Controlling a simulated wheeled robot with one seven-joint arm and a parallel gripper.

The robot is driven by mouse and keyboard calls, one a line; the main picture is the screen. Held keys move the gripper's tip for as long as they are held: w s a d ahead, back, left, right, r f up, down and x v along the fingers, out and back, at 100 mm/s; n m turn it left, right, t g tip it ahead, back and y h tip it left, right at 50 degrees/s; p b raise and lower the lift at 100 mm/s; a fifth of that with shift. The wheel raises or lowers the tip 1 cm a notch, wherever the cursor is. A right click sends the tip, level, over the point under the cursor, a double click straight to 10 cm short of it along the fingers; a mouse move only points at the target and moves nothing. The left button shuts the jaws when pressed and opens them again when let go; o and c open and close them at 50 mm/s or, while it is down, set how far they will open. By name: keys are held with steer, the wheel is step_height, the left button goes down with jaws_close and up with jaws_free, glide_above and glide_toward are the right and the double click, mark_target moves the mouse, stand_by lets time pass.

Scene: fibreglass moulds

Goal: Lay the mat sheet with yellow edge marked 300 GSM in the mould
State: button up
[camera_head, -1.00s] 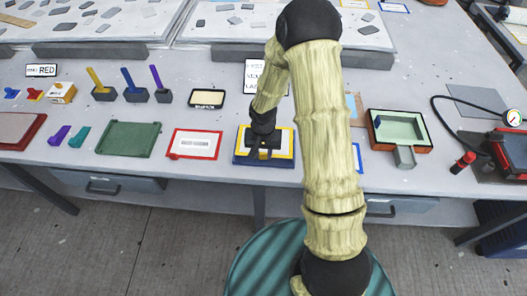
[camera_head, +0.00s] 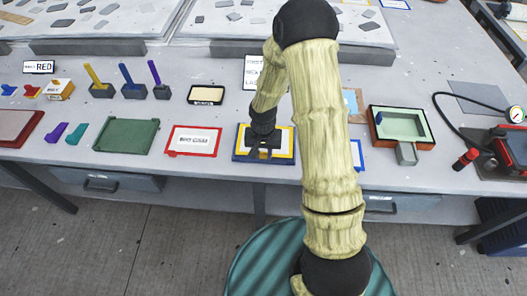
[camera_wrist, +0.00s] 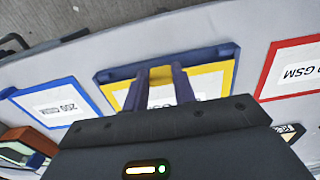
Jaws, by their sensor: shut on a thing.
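The yellow-edged mat sheet (camera_head: 288,147) lies over a dark blue tray (camera_head: 236,159) near the table's front edge. In the wrist view the sheet (camera_wrist: 217,85) shows a white label, mostly hidden by my gripper, so I cannot read its number. My gripper (camera_head: 263,150) is shut on the sheet; in the wrist view its fingers (camera_wrist: 164,80) reach its yellow edge, inside the blue rim (camera_wrist: 118,75). I cannot tell whether the sheet is lifted. A shallow mould-like box (camera_head: 430,141) with a pale green recess stands to the right, apart from my gripper.
A red-edged sheet (camera_head: 171,146) lies left of the blue tray. A blue-edged sheet (camera_head: 357,155) is partly hidden behind my arm. A green plate (camera_head: 127,137) lies further left. A pump with gauge (camera_head: 516,115) and a hose stand at the right.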

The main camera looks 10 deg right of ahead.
steer(key=shift+f+b, duration=0.6)
steer(key=shift+f, duration=0.15)
stand_by(0.4)
stand_by(0.5)
steer(key=o, duration=1.1)
steer(key=shift+c, duration=0.2)
steer(key=shift+r, duration=0.15)
step_height(320, 180, up, 17)
steer(key=shift+b, duration=0.35)
steer(key=shift+s+r, duration=0.1)
steer(key=s+d+r+n+t, duration=0.1)
steer(key=s, duration=0.5)
steer(key=s+d+r+n+t, duration=0.1)
steer(key=s+n, duration=0.1)
steer(key=s, duration=0.5)
steer(key=shift+d+n+t, duration=0.3)
steer(key=shift+f, duration=0.1)
